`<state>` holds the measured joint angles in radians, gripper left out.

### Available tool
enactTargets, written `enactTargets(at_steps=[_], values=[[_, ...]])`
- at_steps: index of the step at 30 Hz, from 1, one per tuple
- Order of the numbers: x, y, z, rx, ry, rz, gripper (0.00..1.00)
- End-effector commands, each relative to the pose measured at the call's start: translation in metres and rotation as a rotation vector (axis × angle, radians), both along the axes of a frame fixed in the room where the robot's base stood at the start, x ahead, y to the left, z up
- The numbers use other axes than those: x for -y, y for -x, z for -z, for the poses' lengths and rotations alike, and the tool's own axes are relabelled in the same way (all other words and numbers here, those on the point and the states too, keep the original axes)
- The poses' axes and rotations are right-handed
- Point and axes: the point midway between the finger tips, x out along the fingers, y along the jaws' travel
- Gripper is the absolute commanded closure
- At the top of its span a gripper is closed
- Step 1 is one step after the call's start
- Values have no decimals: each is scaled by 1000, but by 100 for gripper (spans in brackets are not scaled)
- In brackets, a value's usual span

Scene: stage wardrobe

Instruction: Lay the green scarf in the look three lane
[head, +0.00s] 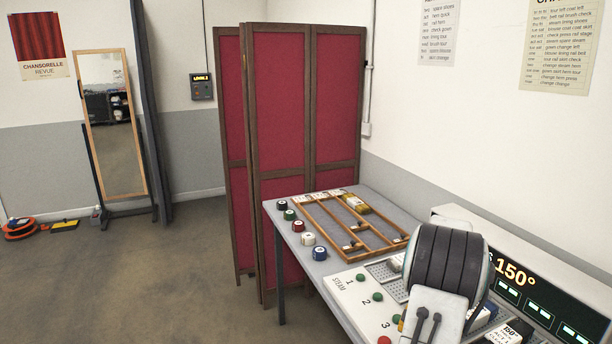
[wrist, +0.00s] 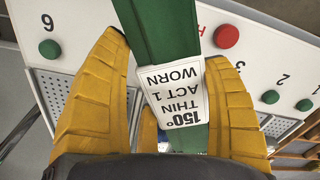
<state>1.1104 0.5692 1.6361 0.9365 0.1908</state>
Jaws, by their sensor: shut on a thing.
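The green scarf (wrist: 160,40) is a flat green strip with a white label (wrist: 175,95) reading 150°, THIN, ACT 1, WORN. My gripper (wrist: 165,70) has its yellow fingers on either side of the scarf and is shut on it, above a white panel. In the head view my arm hides the gripper, and I cannot make out the scarf there. The wooden lane tray (head: 372,252) lies on the grey table, beyond and left of my arm. White tags (head: 318,196) stand at its far end, too small to read, so I cannot tell which lane is look three.
A yellow item (head: 355,204) lies at the tray's far end. Several coloured round pieces, one blue (head: 320,253), line the table's left edge. The white steam panel (head: 352,284) with numbered buttons and the 150° display (head: 515,272) are near my arm. A red folding screen (head: 283,110) stands behind.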

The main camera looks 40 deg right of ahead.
Motion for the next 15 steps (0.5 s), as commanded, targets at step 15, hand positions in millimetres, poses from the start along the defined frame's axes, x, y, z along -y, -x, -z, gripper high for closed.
enactTargets(at_steps=[15], values=[[-170,-180,46,-1,-2,-662,61]])
